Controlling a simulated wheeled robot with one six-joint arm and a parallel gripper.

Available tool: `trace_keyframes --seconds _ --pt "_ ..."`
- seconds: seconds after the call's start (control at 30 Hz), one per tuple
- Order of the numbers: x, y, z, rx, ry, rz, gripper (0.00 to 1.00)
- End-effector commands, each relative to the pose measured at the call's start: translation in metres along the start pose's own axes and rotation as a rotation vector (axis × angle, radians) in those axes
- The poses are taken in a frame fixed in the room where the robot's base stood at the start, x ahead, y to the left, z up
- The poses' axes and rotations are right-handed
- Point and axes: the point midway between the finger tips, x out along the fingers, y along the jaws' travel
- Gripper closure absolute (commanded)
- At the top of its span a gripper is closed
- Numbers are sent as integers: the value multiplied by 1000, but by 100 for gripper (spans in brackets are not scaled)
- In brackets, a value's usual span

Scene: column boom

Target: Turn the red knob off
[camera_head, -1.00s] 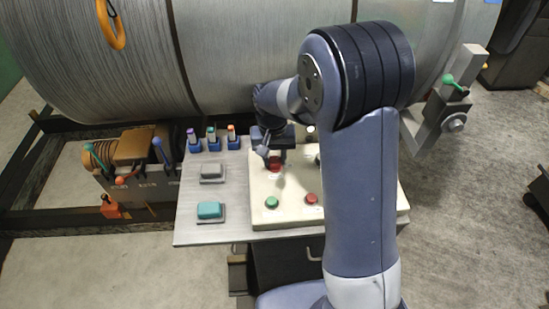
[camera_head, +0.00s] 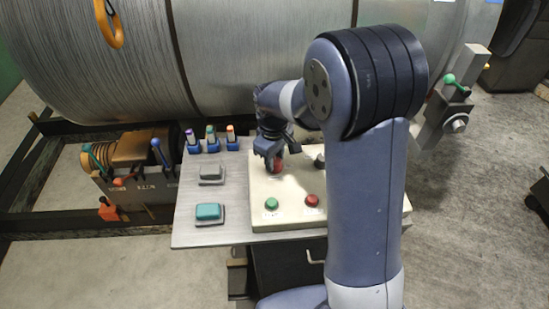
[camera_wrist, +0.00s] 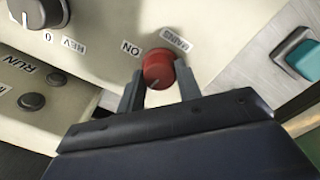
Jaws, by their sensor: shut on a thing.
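The red knob (camera_wrist: 158,67) sits on a cream control panel (camera_wrist: 215,25) in the wrist view, with an "ON" label and a "MAINS" label beside it. My gripper (camera_wrist: 160,88) has one finger on each side of the knob and is shut on it. A small pale mark shows near the knob's lower edge; its setting is hard to read. In the head view my gripper (camera_head: 270,158) reaches down onto the red knob (camera_head: 277,166) at the panel's upper left, partly covering it.
On the panel are a green button (camera_head: 271,204), a red button (camera_head: 312,200) and a dark knob (camera_head: 320,161). To the left are a grey switch (camera_head: 210,172), a teal switch (camera_head: 208,211) and three coloured-tip levers (camera_head: 212,140).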

Motion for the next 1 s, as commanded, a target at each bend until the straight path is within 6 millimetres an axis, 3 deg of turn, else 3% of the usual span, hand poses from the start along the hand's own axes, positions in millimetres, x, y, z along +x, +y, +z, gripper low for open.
trace_keyframes --seconds 0.3,0.87,0.9,1.0 --pt "-1 1 0 -134 8 2 90" --pt "-1 1 -1 -166 9 3 90" --pt "-1 1 -1 -166 9 3 66" --pt "-1 0 0 -166 8 2 58"
